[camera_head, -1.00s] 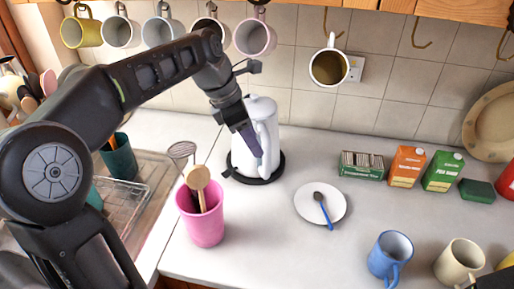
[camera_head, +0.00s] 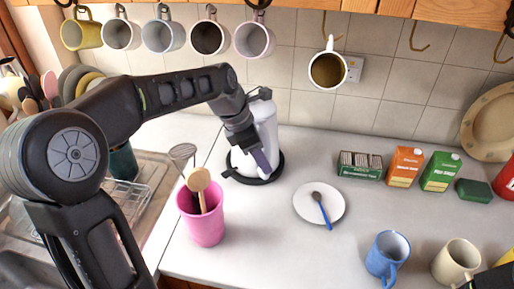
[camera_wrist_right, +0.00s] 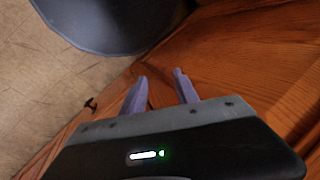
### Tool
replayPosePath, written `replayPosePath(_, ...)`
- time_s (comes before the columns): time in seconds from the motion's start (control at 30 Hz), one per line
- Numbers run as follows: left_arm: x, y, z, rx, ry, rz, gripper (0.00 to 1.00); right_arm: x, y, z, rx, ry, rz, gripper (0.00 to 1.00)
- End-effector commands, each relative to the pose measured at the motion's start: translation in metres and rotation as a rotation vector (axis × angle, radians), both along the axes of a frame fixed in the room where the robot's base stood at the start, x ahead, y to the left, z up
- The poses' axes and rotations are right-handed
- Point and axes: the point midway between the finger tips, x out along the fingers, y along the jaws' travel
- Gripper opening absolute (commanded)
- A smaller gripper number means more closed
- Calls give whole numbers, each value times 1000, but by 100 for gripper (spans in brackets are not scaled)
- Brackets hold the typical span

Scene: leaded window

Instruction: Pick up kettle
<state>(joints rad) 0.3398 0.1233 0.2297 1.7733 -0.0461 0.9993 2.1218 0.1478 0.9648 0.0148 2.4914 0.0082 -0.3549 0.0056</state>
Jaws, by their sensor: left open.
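The white kettle (camera_head: 268,128) stands upright near the tiled wall, on or over a round black base (camera_head: 275,172) on the worktop. My left gripper (camera_head: 260,160) is open in front of the kettle, low on its side, and hides part of its body and handle. I cannot tell whether the fingers touch the kettle. In the right wrist view, my right gripper (camera_wrist_right: 160,88) is open and empty, its two purple fingers apart over a wooden surface.
A pink utensil pot (camera_head: 204,222) stands just left of the base. A white plate (camera_head: 307,205) with a spoon lies to the right. A blue mug (camera_head: 387,254) is at the front right. Mugs hang above the kettle, including a pink one (camera_head: 253,41).

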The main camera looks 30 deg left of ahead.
Motion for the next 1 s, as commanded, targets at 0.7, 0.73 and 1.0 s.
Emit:
replayPosePath(0.7,2,-3,-10,0,0,0,47,0,0,1,-1,1,-1,36)
replayPosePath(0.73,2,-3,-10,0,0,0,45,0,0,1,-1,1,-1,36)
replayPosePath(1.0,2,-3,-10,0,0,0,23,0,0,1,-1,0,0,36)
